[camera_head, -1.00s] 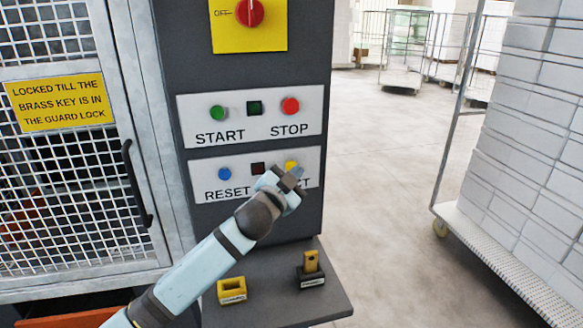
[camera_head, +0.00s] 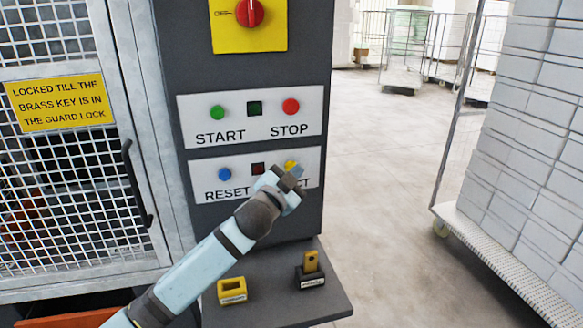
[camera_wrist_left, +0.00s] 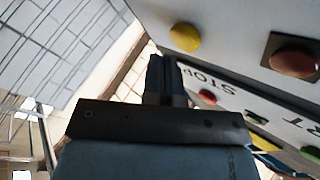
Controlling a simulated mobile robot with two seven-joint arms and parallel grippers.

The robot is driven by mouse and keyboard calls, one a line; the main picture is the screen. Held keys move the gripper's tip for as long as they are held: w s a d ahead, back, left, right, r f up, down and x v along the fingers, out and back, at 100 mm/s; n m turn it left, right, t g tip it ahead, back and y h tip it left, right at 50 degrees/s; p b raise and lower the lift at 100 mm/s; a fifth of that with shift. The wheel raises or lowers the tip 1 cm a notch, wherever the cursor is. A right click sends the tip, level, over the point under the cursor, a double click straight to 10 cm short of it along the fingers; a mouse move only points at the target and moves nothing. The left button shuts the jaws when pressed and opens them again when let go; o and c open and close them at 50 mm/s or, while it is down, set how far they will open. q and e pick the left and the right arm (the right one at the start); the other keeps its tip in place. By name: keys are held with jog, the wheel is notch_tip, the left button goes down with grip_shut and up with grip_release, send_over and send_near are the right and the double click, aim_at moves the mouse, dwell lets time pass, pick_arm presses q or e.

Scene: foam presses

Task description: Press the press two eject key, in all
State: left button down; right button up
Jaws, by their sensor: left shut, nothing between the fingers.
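The yellow eject key (camera_head: 291,165) is on the lower white panel (camera_head: 205,167), above a label of which only the end letters show. My left gripper (camera_head: 291,178) is shut and empty, just in front of and below the key in the head view, and hides part of it and its label. In the left wrist view the yellow key (camera_wrist_left: 185,37) is a round button, ahead and right of my shut fingertips (camera_wrist_left: 162,62). A gap shows between them in that picture; I see no contact. My right gripper is not in view.
The blue reset button (camera_head: 224,174) and a dark red square lamp (camera_head: 258,169) share the panel. Green start (camera_head: 218,112) and red stop (camera_head: 291,106) sit above. A shelf (camera_head: 270,312) below holds two small yellow-and-black holders. A caged guard door (camera_head: 75,190) is left.

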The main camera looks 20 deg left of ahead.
pick_arm(q)
jog(key=shift+w+a, duration=0.15)
jog(key=shift+w, duration=0.1)
jog(key=shift+w+a, duration=0.25)
jog(key=shift+w, duration=0.1)
dwell(0.9)
jog(key=shift+s+d+p, duration=0.35)
jog(key=shift+s+d, duration=0.1)
jog(key=shift+s, duration=0.25)
jog(key=s+d, duration=0.1)
jog(key=s, duration=0.1)
jog(key=s+d, duration=0.1)
jog(key=s, duration=0.1)
jog(key=shift+d+p, duration=0.35)
jog(key=shift+d, duration=0.05)
dwell(0.7)
